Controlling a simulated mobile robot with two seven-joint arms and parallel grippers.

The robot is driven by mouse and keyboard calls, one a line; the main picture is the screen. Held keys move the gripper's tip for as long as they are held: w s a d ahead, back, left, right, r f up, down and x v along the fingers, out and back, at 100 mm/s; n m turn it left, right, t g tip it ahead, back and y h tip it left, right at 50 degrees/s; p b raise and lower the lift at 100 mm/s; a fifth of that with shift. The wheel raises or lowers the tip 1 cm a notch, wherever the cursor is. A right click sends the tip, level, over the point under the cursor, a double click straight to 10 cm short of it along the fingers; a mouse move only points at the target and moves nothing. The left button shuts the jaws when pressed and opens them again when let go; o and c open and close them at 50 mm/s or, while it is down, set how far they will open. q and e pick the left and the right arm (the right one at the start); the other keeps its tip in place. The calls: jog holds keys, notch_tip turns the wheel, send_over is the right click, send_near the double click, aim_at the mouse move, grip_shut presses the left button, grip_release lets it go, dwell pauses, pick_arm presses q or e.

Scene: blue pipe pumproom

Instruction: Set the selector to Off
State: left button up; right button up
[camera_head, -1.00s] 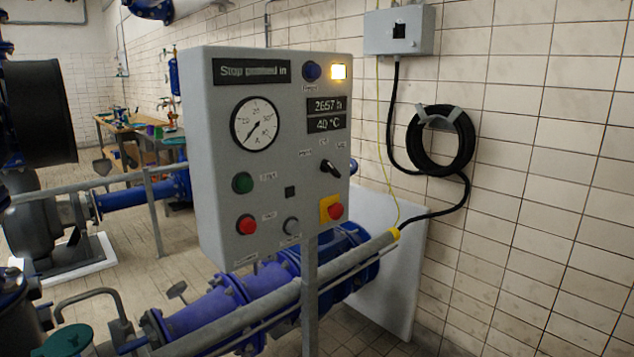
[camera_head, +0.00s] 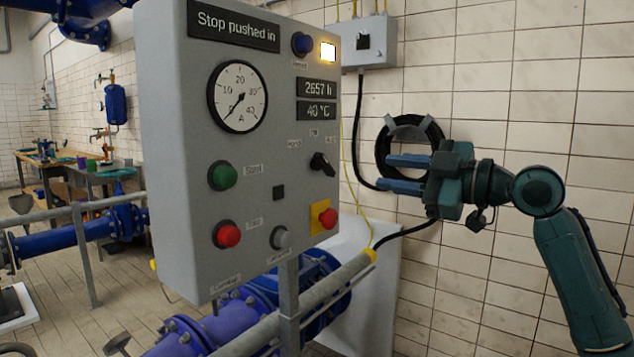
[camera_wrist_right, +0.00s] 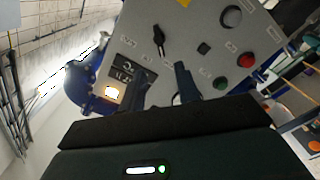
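The selector (camera_head: 322,164) is a small black rotary knob on the grey panel's right part, with small labels around its top. Its handle slants from upper left to lower right; the labels are too blurred to read surely. It also shows in the right wrist view (camera_wrist_right: 158,38), beyond the fingertips. My right gripper (camera_head: 384,173) is right of the panel with its two fingers pointing left toward it. The fingers are apart with nothing between them, and it does not touch the selector. My left gripper is not in view.
The grey panel (camera_head: 170,130) carries a gauge (camera_head: 237,97), a green button (camera_head: 222,175), a red button (camera_head: 227,234) and a red knob on yellow (camera_head: 327,217) below the selector. A coiled black hose (camera_head: 383,150) hangs on the tiled wall behind my gripper. Blue pipes run below.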

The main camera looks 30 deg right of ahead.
aim_at(328, 164)
jog(key=p+x, duration=0.4)
jog(key=x, duration=0.7)
jog(key=shift+w+a+r, duration=0.15)
jog(key=shift+w+r, duration=0.05)
jog(key=shift+w, duration=0.15)
jog(key=shift+w+a+f+p, duration=0.1)
jog(key=shift+w+a+p, duration=0.1)
jog(key=shift+w+p, duration=0.25)
jog(key=shift+c, duration=0.5)
grip_shut()
